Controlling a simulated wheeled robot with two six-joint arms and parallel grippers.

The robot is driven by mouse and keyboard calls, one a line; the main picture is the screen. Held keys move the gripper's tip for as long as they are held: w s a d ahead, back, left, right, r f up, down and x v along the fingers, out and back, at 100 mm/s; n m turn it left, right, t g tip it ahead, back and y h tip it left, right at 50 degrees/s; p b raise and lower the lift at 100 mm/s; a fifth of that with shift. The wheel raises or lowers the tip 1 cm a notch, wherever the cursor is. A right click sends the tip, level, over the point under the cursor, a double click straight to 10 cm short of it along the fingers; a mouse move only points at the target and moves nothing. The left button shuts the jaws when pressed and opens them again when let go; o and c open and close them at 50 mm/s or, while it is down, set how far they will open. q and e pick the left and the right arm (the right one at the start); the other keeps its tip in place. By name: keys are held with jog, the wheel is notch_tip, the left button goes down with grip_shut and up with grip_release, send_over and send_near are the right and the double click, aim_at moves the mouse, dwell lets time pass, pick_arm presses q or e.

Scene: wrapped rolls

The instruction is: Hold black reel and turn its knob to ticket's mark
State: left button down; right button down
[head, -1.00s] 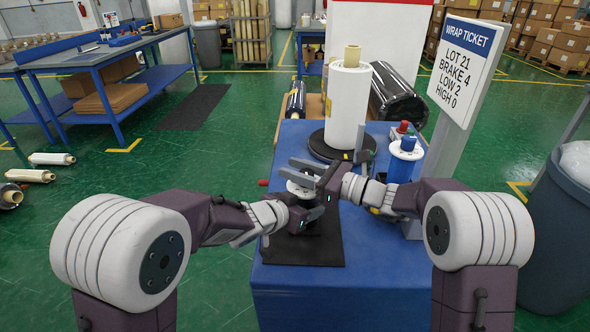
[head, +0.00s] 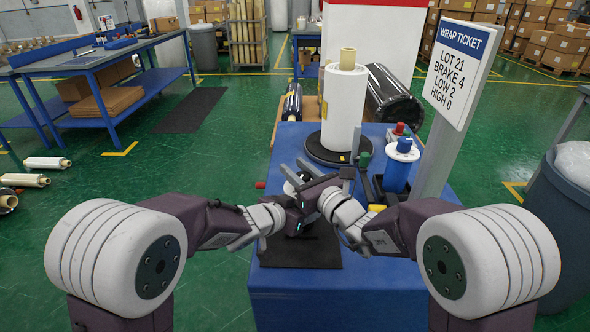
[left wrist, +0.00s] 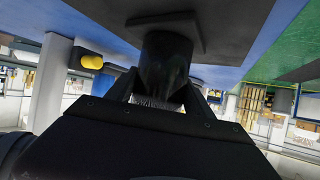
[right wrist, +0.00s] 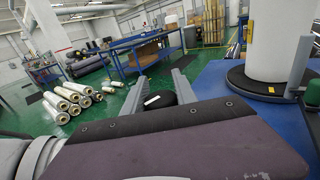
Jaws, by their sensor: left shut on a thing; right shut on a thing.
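The black reel (left wrist: 165,68) stands on a black mat (head: 297,253) at the near end of the blue table. My left gripper (left wrist: 164,98) is shut on the reel's body from the near left. My right gripper (right wrist: 159,90) is shut on the black knob (right wrist: 158,100) on top, which bears a short white mark. In the head view my grippers cover most of the reel, and I cannot read any scale around the knob. The wrap ticket (head: 456,75) on its post reads LOT 21, BRAKE 4, LOW 2, HIGH 0.
A tall white roll (head: 344,105) stands on a black turntable behind my grippers. A blue reel (head: 401,165) stands right of it, near red and green knobs. A grey bin (head: 560,225) is at the right. The table's near part (head: 320,297) is clear.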

aim_at(308, 179)
jog(key=shift+r, duration=0.15)
jog(key=c, duration=1)
grip_release()
jog(key=shift+o, duration=0.2)
jog(key=v, duration=0.7)
jog(key=shift+s+d, duration=0.15)
jog(key=shift+s, duration=0.1)
